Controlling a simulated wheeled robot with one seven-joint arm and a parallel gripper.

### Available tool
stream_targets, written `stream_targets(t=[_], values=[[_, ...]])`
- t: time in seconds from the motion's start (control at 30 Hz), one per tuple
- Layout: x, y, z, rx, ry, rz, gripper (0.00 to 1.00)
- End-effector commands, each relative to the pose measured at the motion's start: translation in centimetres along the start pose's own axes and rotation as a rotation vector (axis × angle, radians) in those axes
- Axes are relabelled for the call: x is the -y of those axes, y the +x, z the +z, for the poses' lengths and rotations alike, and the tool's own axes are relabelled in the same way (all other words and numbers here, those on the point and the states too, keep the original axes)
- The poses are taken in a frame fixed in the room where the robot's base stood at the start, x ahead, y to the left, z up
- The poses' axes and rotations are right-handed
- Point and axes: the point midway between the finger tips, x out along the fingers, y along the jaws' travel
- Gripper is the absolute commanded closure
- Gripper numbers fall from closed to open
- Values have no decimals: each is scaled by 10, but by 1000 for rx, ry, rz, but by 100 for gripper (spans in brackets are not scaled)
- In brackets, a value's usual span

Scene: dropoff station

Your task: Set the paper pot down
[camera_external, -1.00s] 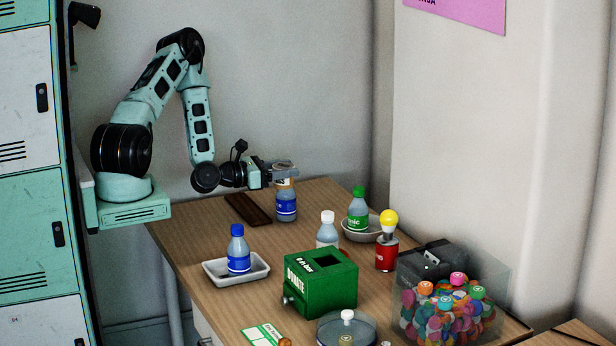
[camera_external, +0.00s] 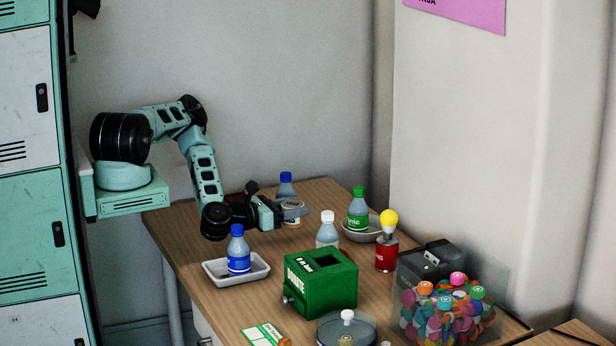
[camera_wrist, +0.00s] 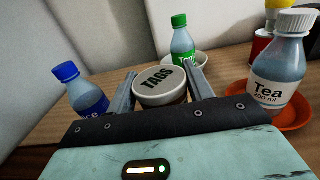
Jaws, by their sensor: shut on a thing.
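The paper pot is a small round tub; its pale lid reads "TAGS" in the wrist view (camera_wrist: 160,85). It also shows in the external view (camera_external: 292,212), low over the back part of the wooden table (camera_external: 215,307). My gripper (camera_wrist: 162,92) is shut on the pot, one finger on each side of it. In the external view my gripper (camera_external: 283,211) reaches in from the left. The pot's underside is hidden, and I cannot tell whether it touches the table.
A blue-capped bottle (camera_external: 286,188) stands just behind the pot. A green-capped bottle (camera_external: 358,207) in a dish, a white-capped bottle (camera_external: 327,232), a second blue-capped bottle (camera_external: 239,252) in a white tray (camera_external: 214,271) and a green donation box (camera_external: 320,282) stand around it.

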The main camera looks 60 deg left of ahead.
Motion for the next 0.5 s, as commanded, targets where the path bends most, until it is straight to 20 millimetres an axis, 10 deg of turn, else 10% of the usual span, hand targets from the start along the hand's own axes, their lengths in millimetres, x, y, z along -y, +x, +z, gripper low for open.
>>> stream_targets(t=[0.5], values=[[-2,-2,13,3,-2,1,77]])
